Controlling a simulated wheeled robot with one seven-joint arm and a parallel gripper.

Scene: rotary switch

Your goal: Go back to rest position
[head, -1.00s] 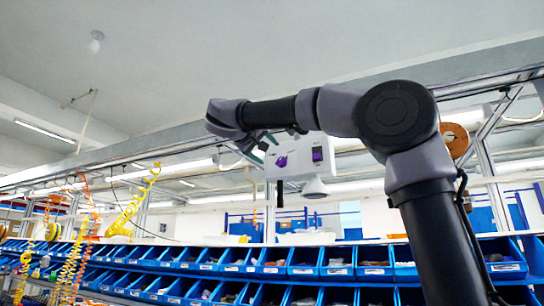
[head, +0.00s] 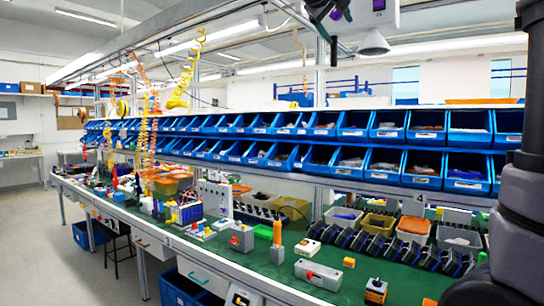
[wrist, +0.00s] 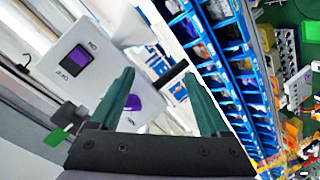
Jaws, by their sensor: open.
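The white switch box (head: 385,14) is cut off by the top edge of the head view, with a purple window and part of a purple knob showing. In the wrist view a white panel (wrist: 92,42) with a purple square and small lettering lies at upper left. My gripper (wrist: 165,85) is open in the wrist view, its two green fingers apart with nothing held between them. A small purple part (wrist: 132,102) shows just beside the left finger; whether it is the knob I cannot tell. Dark gripper parts show at the head view's top edge.
Two rows of blue bins (head: 340,128) run above a green workbench (head: 330,262) crowded with small boxes, trays and parts. Yellow coiled hoses (head: 185,75) hang at left. The floor (head: 30,240) at far left is clear. My arm fills the right edge.

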